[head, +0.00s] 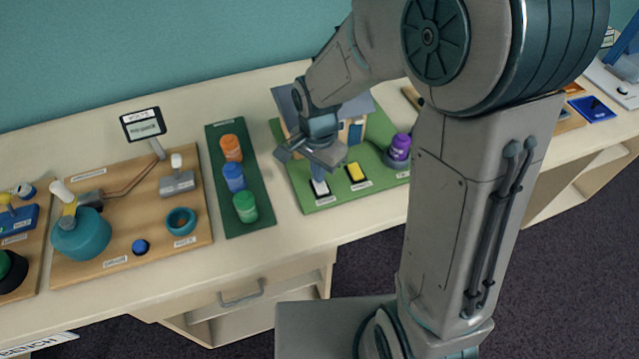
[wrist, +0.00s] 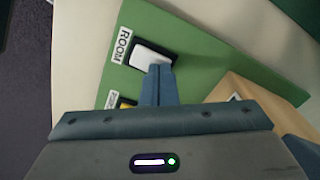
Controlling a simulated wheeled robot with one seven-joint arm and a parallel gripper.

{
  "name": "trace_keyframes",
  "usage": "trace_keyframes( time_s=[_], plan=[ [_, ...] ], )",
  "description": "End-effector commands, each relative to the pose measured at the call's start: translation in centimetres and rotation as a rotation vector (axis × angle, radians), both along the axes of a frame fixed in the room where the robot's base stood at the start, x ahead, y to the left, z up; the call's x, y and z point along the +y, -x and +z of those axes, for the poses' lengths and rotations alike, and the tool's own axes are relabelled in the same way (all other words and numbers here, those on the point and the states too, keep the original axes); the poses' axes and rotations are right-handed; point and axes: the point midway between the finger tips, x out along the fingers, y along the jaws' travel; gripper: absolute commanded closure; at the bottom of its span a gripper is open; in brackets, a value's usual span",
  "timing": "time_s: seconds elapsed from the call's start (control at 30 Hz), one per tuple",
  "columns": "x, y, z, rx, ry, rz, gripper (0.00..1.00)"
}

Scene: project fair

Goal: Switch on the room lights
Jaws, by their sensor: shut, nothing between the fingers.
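The white rocker switch (wrist: 152,54) labelled ROOM sits on a green board (wrist: 185,22) in the wrist view. In the head view the white switch (head: 320,188) is at the front left of the green board (head: 290,165). My gripper (wrist: 161,68) is shut and empty, with its fingertips over the near edge of the white switch. I cannot tell whether they touch it. In the head view my gripper (head: 317,178) points down just behind the switch. A yellow switch (head: 356,172) is to its right; in the wrist view my gripper mostly hides it.
A model house (head: 355,132) stands on the board behind the switches, partly hidden by my arm. A purple knob-like object (head: 399,147) is at the right. A dark green strip with orange, blue and green jars (head: 234,177) lies left. Bare table separates the strip and board.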

Motion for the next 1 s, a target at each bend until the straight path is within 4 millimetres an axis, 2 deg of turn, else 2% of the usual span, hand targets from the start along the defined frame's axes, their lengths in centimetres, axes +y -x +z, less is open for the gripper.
trace_keyframes(
  time_s=[0.27, 0.43, 1.0],
  plan=[
    [0.0, 0.0, -0.5, 0.001, 0.001, 0.000, 1.00],
    [0.0, 0.0, -0.1, 0.001, 0.000, 0.000, 1.00],
    [0.0, 0.0, 4.5, 0.000, 0.000, 0.000, 1.00]
  ],
)
